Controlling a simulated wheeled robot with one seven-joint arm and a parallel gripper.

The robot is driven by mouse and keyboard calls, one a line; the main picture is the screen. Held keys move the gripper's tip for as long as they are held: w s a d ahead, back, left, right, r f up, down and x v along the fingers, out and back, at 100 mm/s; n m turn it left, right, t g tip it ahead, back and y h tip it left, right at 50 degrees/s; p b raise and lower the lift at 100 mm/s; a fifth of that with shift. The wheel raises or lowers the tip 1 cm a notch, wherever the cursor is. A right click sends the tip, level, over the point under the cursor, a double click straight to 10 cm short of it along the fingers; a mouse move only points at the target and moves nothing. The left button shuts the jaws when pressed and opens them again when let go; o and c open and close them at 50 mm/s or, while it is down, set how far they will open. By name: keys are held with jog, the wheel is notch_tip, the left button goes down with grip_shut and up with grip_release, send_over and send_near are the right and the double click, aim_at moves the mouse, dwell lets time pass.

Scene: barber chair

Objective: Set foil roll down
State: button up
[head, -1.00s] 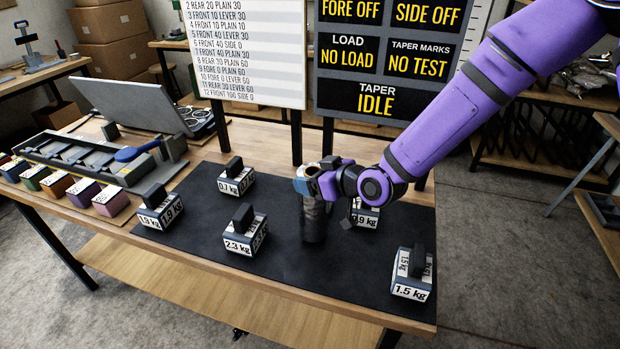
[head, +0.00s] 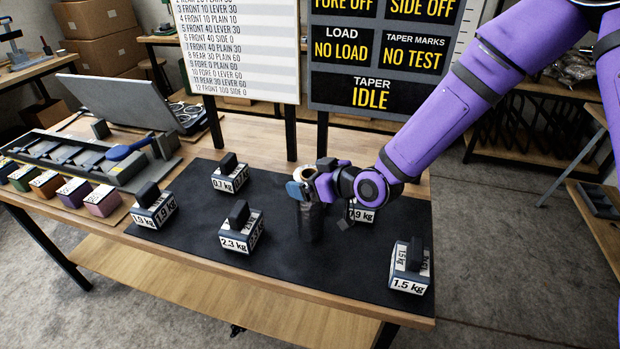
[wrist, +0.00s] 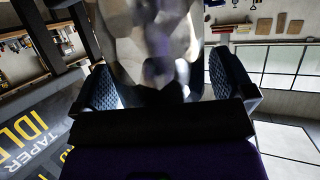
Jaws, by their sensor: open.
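The foil roll (head: 312,224) stands upright on the black mat (head: 345,268), right of the middle. In the head view its lower part looks dark and its pale round top shows between the fingers. My gripper (head: 304,186) is around its upper part, with the jaws open. In the wrist view the crumpled, shiny foil roll (wrist: 150,40) fills the space between the two dark fingers of my gripper (wrist: 165,88). The head view does not clearly show whether a finger still touches the roll.
Labelled weights stand around the roll: 2.3 kg (head: 240,232) to its left, 0.7 kg (head: 230,176) behind left, 1.9 kg (head: 152,209) farther left, 1.5 kg (head: 409,270) at front right. Another weight (head: 362,212) is partly hidden behind my arm. The mat's front middle is clear.

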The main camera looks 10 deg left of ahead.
jog(key=v, duration=1.2)
jog(key=shift+r, duration=0.1)
jog(key=d+r+m+t+h, duration=0.1)
jog(key=d+r+m+h, duration=0.2)
jog(key=d+r+h, duration=0.5)
jog(key=d+r+m+t+h, duration=0.15)
jog(key=d+r, duration=0.25)
jog(key=d, duration=0.9)
jog(key=s+d+r+m+g+h, duration=0.1)
jog(key=s+d+r+m, duration=0.3)
jog(key=s, duration=0.5)
jog(key=s+d+r+m+g+h, duration=0.1)
jog(key=s+d+r+m, duration=0.3)
jog(key=s, duration=0.6)
jog(key=d+r+g, duration=0.1)
jog(key=d+r, duration=0.1)
jog(key=d, duration=0.1)
jog(key=shift+r+h, duration=0.25)
jog(key=shift+h, duration=0.1)
jog(key=shift+d, duration=0.15)
